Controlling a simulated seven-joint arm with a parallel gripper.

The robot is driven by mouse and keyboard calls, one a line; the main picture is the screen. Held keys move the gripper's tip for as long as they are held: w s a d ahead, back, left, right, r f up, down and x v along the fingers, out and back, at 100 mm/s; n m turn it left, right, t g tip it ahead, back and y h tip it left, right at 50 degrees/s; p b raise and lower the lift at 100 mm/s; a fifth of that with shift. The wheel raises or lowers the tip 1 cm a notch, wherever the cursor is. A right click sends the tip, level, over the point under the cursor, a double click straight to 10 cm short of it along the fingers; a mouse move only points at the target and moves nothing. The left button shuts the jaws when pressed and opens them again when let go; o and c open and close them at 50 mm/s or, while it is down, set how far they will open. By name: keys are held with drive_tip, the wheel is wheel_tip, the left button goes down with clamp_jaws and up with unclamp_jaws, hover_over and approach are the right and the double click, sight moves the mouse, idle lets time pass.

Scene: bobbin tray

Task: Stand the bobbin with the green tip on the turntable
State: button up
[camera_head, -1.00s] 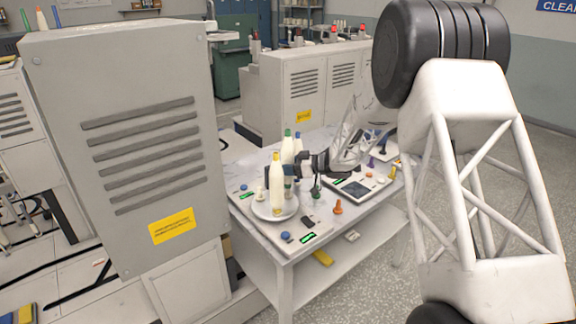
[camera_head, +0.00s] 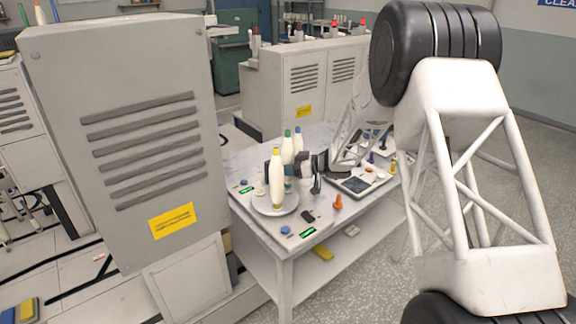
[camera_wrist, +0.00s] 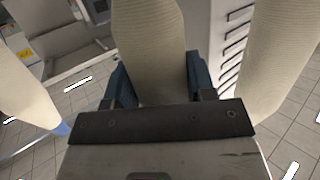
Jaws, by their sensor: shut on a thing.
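The bobbin with the green tip (camera_head: 287,146) is cream and upright, partly hidden behind a yellow-tipped bobbin (camera_head: 277,180) in the head view. My gripper (camera_head: 288,169) reaches in from the right and is shut on a bobbin, apparently the green-tipped one. The wrist view shows the held bobbin (camera_wrist: 148,45) between the blue fingers, its tip hidden by the gripper body. The turntable (camera_head: 262,208) is a round pale disc on the table, and the yellow-tipped bobbin appears to stand on it. I cannot tell whether the held bobbin's base touches anything.
A blue-tipped bobbin (camera_head: 298,141) stands close behind and also shows in the wrist view (camera_wrist: 25,95). Another bobbin (camera_wrist: 270,60) is at right there. An orange peg (camera_head: 338,202), a dark panel (camera_head: 355,185) and blue knobs share the table. A tall grey cabinet (camera_head: 120,70) stands left.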

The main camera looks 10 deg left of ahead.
drive_tip(key=shift+f, duration=0.5)
idle(0.5)
drive_tip(key=o, duration=1)
drive_tip(key=shift+o, duration=0.2)
drive_tip(key=v, duration=0.7)
drive_tip(key=shift+d, duration=0.4)
